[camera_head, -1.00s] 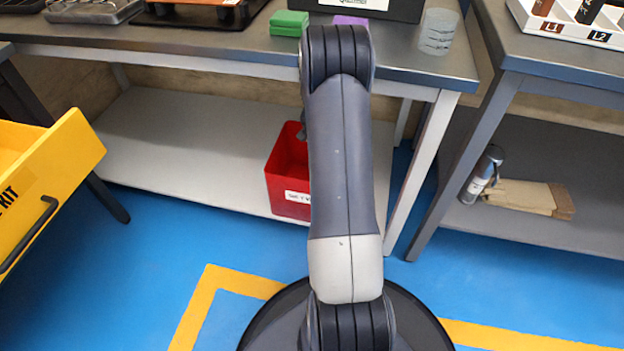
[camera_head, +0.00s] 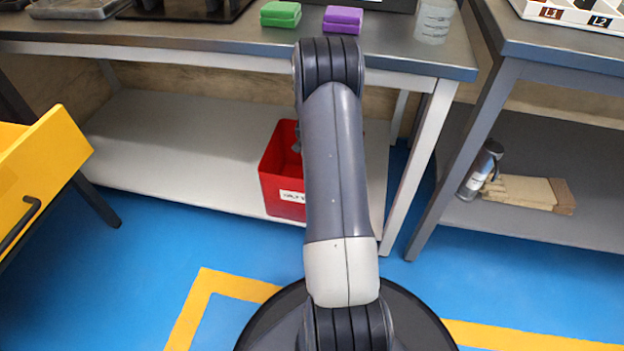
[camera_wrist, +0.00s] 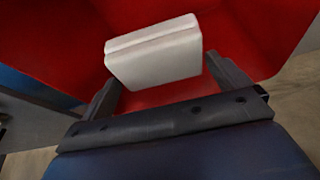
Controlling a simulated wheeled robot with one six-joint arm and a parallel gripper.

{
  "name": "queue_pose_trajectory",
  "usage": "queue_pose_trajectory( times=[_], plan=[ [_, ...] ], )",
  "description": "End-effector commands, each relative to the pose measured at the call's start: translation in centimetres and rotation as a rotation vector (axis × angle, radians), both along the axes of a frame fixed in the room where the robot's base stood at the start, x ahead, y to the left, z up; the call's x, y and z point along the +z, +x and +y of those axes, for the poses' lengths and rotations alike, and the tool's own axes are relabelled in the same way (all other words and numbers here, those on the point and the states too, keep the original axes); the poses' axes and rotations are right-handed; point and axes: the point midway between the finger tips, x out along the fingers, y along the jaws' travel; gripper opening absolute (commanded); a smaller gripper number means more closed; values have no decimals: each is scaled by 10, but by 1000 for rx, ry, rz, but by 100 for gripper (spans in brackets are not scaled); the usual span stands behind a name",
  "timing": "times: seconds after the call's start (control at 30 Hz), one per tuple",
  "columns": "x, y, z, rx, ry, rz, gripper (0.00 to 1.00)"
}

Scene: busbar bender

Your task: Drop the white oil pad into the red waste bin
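The white oil pad (camera_wrist: 153,55) shows in the wrist view between the fingertips of my gripper (camera_wrist: 162,70), with a finger against each side. Red walls of the waste bin (camera_wrist: 262,30) surround the pad in that view. In the head view the red waste bin (camera_head: 283,182) stands on the lower shelf under the workbench, partly covered by my arm. My gripper is mostly hidden behind the arm there, with a small grey part showing over the bin's opening. The pad is hidden in the head view.
The workbench top (camera_head: 400,55) lies above the bin and carries green pads (camera_head: 281,14), purple pads (camera_head: 343,20) and a clear beaker (camera_head: 434,22). A yellow drawer (camera_head: 45,165) juts out at left. The shelf (camera_head: 165,150) left of the bin is clear.

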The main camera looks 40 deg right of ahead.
Motion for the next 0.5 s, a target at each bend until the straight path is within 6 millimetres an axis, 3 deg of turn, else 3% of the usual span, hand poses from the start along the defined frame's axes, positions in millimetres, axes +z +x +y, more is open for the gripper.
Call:
queue_pose_trajectory(
  times=[0.27,0.5],
  plan=[
    [1,0,0,0,0,0,100],
    [33,-7,10,0,0,-1,100]
  ],
)
